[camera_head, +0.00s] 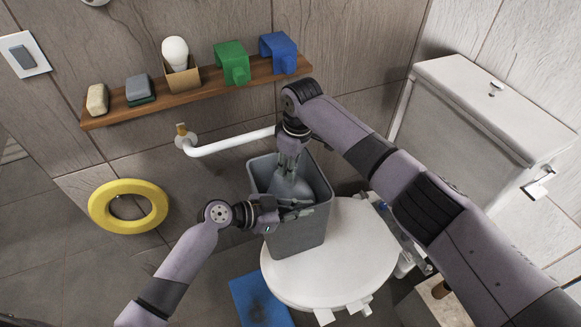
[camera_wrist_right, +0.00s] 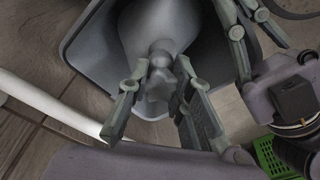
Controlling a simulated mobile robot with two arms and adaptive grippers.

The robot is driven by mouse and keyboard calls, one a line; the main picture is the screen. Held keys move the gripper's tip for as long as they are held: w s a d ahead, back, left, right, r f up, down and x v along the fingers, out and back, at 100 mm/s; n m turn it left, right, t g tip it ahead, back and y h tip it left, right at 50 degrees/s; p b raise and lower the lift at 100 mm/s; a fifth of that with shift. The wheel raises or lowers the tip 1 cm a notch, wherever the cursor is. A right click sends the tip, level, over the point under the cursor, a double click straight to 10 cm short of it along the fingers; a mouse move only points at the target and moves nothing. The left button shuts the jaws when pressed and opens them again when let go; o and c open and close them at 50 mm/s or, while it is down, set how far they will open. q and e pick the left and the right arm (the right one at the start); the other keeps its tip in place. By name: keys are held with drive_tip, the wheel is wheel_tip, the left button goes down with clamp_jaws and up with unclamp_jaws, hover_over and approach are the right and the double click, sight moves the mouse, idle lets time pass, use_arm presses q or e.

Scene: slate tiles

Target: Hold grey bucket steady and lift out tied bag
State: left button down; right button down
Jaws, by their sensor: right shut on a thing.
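The grey bucket (camera_head: 298,235) stands upright on the white toilet lid. A grey tied bag (camera_head: 290,187) is inside it, and its knotted neck shows in the right wrist view (camera_wrist_right: 160,62). My right gripper (camera_head: 289,165) points down into the bucket mouth and is shut on the bag's neck, with a finger on each side of the knot. My left gripper (camera_head: 292,209) is at the bucket's near rim, its fingers to either side of the wall. Whether they press on the wall I cannot tell. The lower part of the bag is hidden.
A wooden shelf (camera_head: 192,92) holds a soap bar, a grey block, a boxed bulb, and green and blue holders. A white rail (camera_head: 230,142) runs behind the bucket. The white cistern (camera_head: 470,120) stands right. A yellow ring (camera_head: 101,206) is at left. A blue mat (camera_head: 258,302) lies below.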

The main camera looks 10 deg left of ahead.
drive_tip(key=shift+r, duration=0.1)
drive_tip(key=shift+r, duration=0.9)
use_arm(q)
drive_tip(key=c, duration=1.7)
unclamp_jaws()
drive_tip(key=shift+v, duration=6.05)
